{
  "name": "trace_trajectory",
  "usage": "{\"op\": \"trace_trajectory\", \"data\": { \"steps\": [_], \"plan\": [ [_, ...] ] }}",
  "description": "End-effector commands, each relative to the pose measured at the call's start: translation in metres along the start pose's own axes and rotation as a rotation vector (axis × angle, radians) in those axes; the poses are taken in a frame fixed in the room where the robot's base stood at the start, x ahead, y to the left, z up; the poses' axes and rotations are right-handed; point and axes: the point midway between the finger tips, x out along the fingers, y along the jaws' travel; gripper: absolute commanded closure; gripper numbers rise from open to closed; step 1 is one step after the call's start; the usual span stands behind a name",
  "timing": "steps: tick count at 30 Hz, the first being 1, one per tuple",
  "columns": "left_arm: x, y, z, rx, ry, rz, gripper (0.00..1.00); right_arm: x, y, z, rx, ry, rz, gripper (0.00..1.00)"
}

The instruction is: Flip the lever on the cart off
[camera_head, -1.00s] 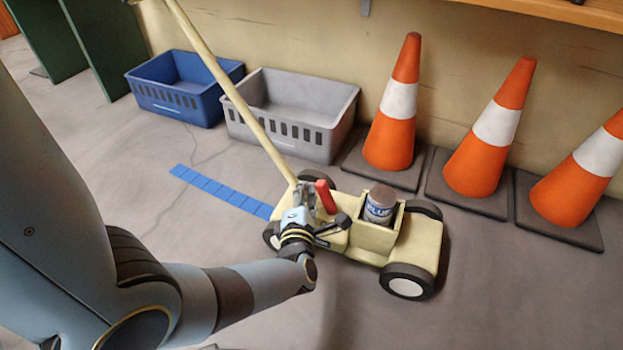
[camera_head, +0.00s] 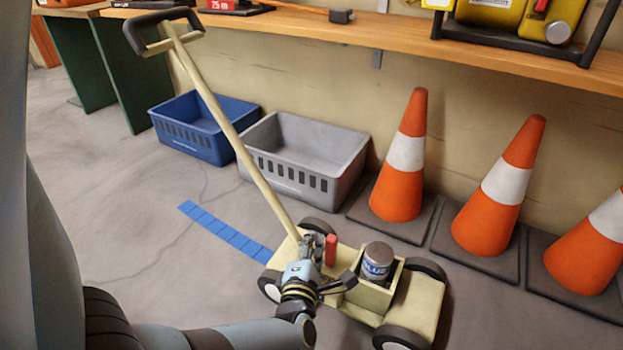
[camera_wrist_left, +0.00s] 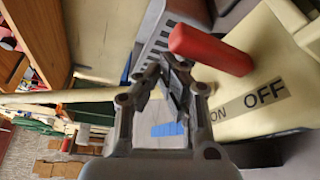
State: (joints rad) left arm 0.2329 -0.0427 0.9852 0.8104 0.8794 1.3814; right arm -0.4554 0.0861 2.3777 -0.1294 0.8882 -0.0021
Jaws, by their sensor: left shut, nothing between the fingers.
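The pale yellow cart (camera_head: 415,310) stands on the floor with its long handle leaning up to the left. A red lever (camera_head: 331,250) rises from its deck. In the left wrist view the red lever (camera_wrist_left: 210,48) is just right of the fingertips, with a label strip reading OFF (camera_wrist_left: 265,93) and a partly covered ON beside its base. My left gripper (camera_head: 314,246) is over the deck, left of the lever. Its fingers (camera_wrist_left: 172,85) are shut and empty, close to the lever; I cannot tell whether they touch it. My right gripper is not in view.
A can labelled BLUE (camera_head: 376,262) sits in the cart's box, right of the lever. Several orange cones (camera_head: 404,155) stand behind the cart. A grey crate (camera_head: 300,155) and a blue crate (camera_head: 205,130) stand along the wall. Floor to the left is mostly clear, with blue tape (camera_head: 225,232).

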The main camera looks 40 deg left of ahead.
Motion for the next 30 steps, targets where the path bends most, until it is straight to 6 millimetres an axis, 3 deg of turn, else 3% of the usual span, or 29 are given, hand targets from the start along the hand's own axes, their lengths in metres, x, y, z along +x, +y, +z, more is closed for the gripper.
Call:
{"op": "trace_trajectory", "data": {
  "steps": [5,19,30],
  "plan": [
    [-0.001,0.012,0.005,-0.003,-0.001,0.004,1.00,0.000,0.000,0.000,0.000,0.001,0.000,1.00],
    [-0.011,0.080,0.031,-0.003,0.000,0.002,1.00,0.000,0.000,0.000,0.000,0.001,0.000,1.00],
    [-0.013,0.092,0.036,0.000,0.000,0.000,1.00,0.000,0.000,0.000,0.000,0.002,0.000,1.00]
  ]
}}
